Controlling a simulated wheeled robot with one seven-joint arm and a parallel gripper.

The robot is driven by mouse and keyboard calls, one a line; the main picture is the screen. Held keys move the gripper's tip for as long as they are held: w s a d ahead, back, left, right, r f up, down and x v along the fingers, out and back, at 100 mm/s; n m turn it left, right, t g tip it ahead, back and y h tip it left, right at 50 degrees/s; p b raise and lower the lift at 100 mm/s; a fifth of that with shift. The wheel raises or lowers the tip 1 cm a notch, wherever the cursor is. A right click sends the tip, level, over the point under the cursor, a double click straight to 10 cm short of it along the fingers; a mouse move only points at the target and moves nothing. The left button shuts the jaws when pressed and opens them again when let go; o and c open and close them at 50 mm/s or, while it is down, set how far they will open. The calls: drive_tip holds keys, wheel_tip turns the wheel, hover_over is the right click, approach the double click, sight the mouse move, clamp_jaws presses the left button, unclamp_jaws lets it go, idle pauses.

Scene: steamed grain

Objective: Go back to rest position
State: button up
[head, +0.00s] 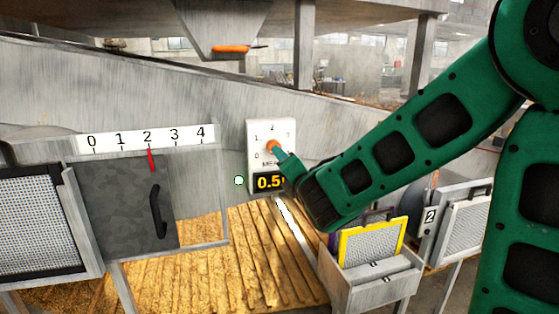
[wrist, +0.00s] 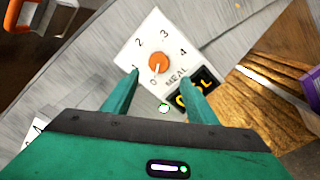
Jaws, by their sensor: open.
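My gripper (wrist: 150,88) is open and empty in the wrist view, its two green fingers apart. Its fingertips are just in front of the white meal panel, below and to either side of the orange knob (wrist: 158,65). I cannot tell whether a finger touches the panel. In the head view my gripper (head: 280,155) overlaps the white meal panel (head: 283,126) from the right, partly covering the knob and digits. My green arm reaches in from the right.
A grey sliding gate (head: 125,205) with a black handle sits left under a 0–4 scale (head: 147,139), red pointer at 2. A bin (head: 372,284) with a yellow-framed screen (head: 371,243) stands below my arm. An orange handle (head: 231,49) is on the hopper above.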

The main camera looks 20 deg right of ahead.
drive_tip(key=shift+s, duration=0.45)
drive_tip(key=shift+d, duration=0.1)
drive_tip(key=s+d+f+m+g+h, duration=0.2)
drive_tip(key=s+d+f+m+g, duration=0.35)
drive_tip(key=d+m, duration=0.3)
drive_tip(key=s+d+f+m+g+h, duration=0.3)
drive_tip(key=s+d+f+m+g, duration=0.25)
drive_tip(key=d, duration=0.45)
drive_tip(key=s+f+m+g+y, duration=0.2)
drive_tip(key=s+m, duration=0.6)
drive_tip(key=s, duration=0.6)
drive_tip(key=s+a+f+m+g+y, duration=0.1)
drive_tip(key=s+f+m+g+y, duration=0.1)
drive_tip(key=s+m+g, duration=0.3)
drive_tip(key=s+m+y, duration=0.1)
drive_tip(key=s+m, duration=0.3)
drive_tip(key=s, duration=0.5)
drive_tip(key=shift+f, duration=0.25)
